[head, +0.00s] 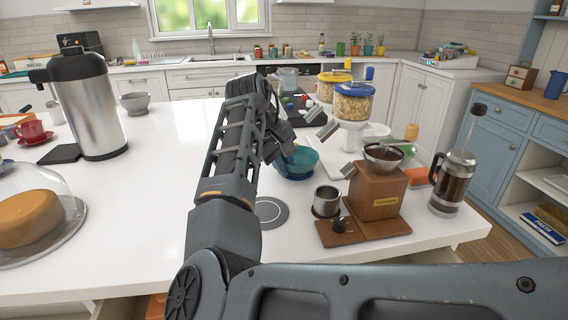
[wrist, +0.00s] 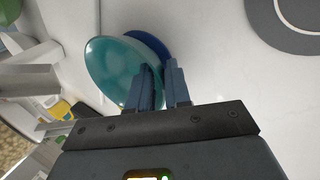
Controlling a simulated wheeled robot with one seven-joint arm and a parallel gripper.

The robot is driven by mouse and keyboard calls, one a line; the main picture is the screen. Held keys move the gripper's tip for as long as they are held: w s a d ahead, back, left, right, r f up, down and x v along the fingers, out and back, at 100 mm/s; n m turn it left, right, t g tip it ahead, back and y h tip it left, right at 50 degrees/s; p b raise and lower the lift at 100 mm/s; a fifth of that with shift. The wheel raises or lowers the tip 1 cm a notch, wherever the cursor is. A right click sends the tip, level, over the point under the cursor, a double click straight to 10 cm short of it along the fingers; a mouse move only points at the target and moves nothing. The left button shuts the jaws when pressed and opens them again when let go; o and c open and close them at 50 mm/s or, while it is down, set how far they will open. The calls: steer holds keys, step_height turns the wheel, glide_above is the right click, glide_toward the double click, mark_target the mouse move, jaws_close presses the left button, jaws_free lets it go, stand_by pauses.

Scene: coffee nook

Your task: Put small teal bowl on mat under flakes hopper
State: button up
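The small teal bowl (head: 297,164) is on the right half of the white island, below my gripper (head: 283,148). In the wrist view the teal bowl (wrist: 110,66) looks tilted. My gripper's fingers (wrist: 163,82) are close together across its rim, one inside and one outside, and look shut on it. A blue-lidded hopper (head: 354,104) and a yellow-lidded hopper (head: 333,85) stand behind, both holding dry food. I cannot tell which holds flakes. Any mat under them is hard to make out.
A grey round disc (head: 269,212) lies in front of the bowl. A wooden grinder (head: 377,192), a metal cup (head: 327,200) and a French press (head: 453,182) stand to the right. A blue shape (wrist: 150,44) shows beside the bowl. The island's left-middle is clear.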

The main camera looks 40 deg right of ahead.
steer(key=o, duration=0.3)
steer(key=v, duration=1.2)
steer(key=shift+r, duration=0.1)
